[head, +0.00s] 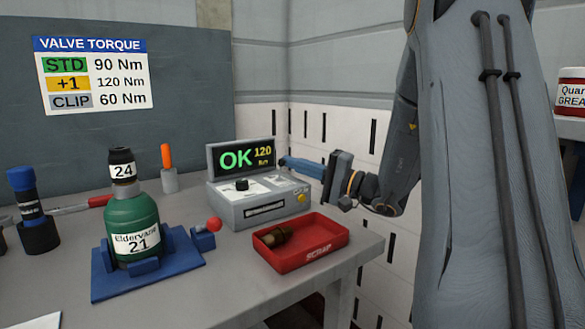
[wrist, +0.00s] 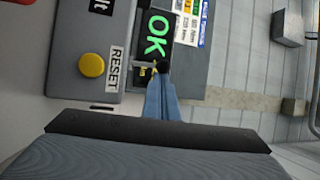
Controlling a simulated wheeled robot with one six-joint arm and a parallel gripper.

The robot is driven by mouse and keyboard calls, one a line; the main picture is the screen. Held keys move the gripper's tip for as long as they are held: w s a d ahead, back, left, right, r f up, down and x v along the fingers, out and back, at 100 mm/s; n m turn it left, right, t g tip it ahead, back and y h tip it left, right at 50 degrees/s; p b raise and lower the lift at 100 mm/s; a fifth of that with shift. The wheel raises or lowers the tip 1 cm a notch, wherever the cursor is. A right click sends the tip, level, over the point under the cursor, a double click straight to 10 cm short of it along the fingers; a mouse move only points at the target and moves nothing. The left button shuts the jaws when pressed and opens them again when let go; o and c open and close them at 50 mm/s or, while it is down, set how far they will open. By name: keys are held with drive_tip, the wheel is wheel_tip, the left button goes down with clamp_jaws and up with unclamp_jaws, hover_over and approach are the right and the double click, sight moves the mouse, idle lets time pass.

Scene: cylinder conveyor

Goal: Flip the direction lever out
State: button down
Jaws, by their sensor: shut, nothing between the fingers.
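My gripper (head: 284,163) is shut and empty, its blue fingers at the right side of a grey control box (head: 260,211). In the wrist view, a short grey rod with a black ball end (wrist: 163,67), apparently the direction lever, sticks out from the box's side. The tips of my fingers (wrist: 160,80) are right at the ball; I cannot tell whether they touch it. In the head view this lever is not clear, with my fingers close to that spot. The box's screen (head: 240,157) reads OK 120 Nm.
The box has a yellow RESET button (wrist: 92,65) and a black knob (head: 242,185). A red scrap tray (head: 340,237) holding a dark fitting stands in front. A green cylinder (head: 131,216) sits in a blue fixture (head: 120,285) with a red-balled lever (head: 214,224).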

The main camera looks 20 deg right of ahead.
drive_tip(key=shift+w+d+r, duration=0.15)
drive_tip(key=shift+w+d, duration=0.05)
drive_tip(key=shift+w, duration=0.15)
drive_tip(key=s+d+f+b, duration=0.2)
drive_tip(key=s+d, duration=0.2)
drive_tip(key=d, duration=0.4)
drive_tip(key=shift+s+f, duration=0.3)
